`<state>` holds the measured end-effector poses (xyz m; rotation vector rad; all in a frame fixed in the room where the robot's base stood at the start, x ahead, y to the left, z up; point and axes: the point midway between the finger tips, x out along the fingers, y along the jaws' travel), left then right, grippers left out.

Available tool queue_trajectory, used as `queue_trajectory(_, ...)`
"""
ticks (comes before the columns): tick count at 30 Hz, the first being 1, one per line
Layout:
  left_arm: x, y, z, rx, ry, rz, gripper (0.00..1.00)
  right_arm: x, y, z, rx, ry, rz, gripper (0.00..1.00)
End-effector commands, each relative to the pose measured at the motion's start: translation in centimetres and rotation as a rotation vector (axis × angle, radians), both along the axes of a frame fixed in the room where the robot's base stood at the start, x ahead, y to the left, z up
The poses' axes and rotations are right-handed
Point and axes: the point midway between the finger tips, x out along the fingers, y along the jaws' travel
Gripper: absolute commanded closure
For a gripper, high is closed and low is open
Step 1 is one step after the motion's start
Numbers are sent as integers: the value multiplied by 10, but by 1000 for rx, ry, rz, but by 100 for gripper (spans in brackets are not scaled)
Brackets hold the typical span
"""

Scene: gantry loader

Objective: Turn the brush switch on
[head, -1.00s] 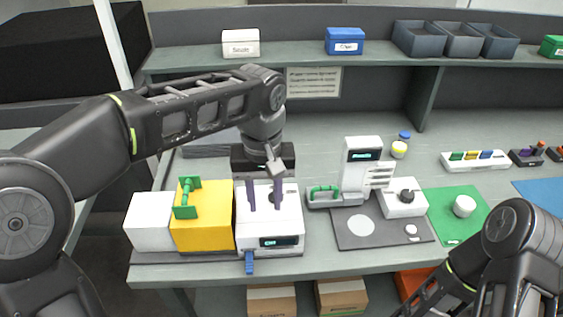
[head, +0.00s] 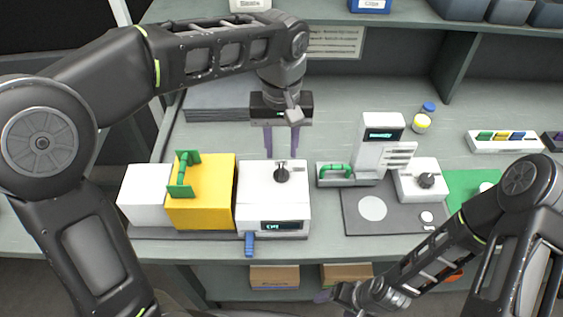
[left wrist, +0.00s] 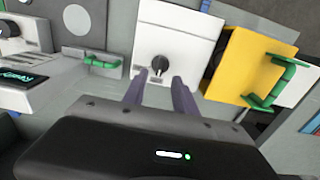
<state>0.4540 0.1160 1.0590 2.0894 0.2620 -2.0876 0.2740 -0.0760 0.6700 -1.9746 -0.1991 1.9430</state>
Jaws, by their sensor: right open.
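A white box (head: 262,205) with a black round knob (head: 282,175) on top and a small lit display (head: 281,226) stands at the front middle of the bench. A blue lever (head: 249,244) hangs at its front left. No label marks which control is the brush switch. My left gripper (head: 281,150) is open and empty, its purple fingers above and behind the knob in the head view. In the left wrist view the knob (left wrist: 159,66) shows just beyond the gap between the fingers (left wrist: 157,82), not gripped. My right gripper (head: 326,296) is low at the bench front, partly hidden.
A yellow block with a green handle (head: 184,175) and a white block (head: 146,194) stand left of the box. To the right are a grey device with a screen (head: 383,134), a second knob unit (head: 421,180) and a grey mat (head: 388,220). Cardboard boxes (head: 274,276) sit below.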

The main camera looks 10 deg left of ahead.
Motion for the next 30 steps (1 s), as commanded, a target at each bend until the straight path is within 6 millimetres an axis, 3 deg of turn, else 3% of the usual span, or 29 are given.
queue_trajectory(12,-1,1,-58,1,3,1,66,-1,0,7,-3,3,-1,24)
queue_trajectory(22,-1,0,-63,1,1,1,66,-1,0,7,-3,3,-1,24)
queue_trajectory(30,-1,0,-63,0,1,0,88,-1,0,7,-3,3,-1,24)
